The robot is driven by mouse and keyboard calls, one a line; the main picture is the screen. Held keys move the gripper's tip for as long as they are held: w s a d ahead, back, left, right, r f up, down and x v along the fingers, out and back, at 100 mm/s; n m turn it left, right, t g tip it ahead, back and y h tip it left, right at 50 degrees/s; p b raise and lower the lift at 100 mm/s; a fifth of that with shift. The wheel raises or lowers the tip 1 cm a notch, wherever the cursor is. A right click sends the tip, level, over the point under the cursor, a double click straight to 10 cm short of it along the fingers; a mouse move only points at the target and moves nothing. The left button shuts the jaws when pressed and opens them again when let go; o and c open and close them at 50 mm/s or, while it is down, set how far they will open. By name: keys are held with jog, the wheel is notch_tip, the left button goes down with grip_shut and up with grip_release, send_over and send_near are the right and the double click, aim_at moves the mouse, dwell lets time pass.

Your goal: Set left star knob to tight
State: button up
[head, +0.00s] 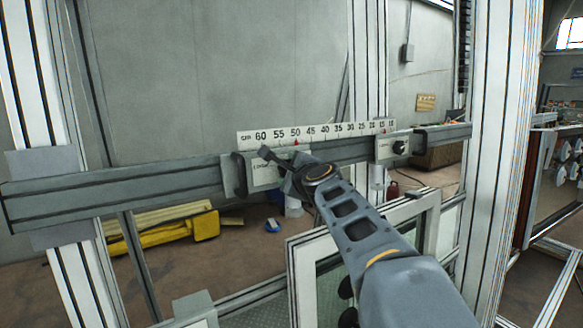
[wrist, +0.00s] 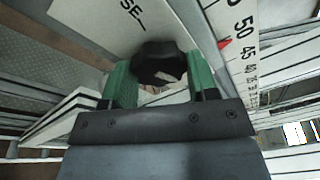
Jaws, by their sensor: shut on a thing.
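The left star knob (wrist: 158,52) is black and lobed, and it sits against a pale plate with partly visible lettering. My gripper (wrist: 157,85) is shut on this knob, with one green finger on each side of it. In the head view my gripper (head: 287,168) is at the left sliding plate (head: 264,172) on the horizontal rail, and it hides the knob there. The knob's turn position cannot be read from these views.
The grey rail (head: 120,188) crosses the frame. A white scale (head: 315,133) with red marks runs above it. A second plate with a black knob (head: 399,147) is on the right. A white framed panel (head: 300,268) stands below my arm. White uprights (head: 500,130) flank the rail.

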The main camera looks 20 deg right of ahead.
dwell(0.4)
jog(key=o, duration=0.9)
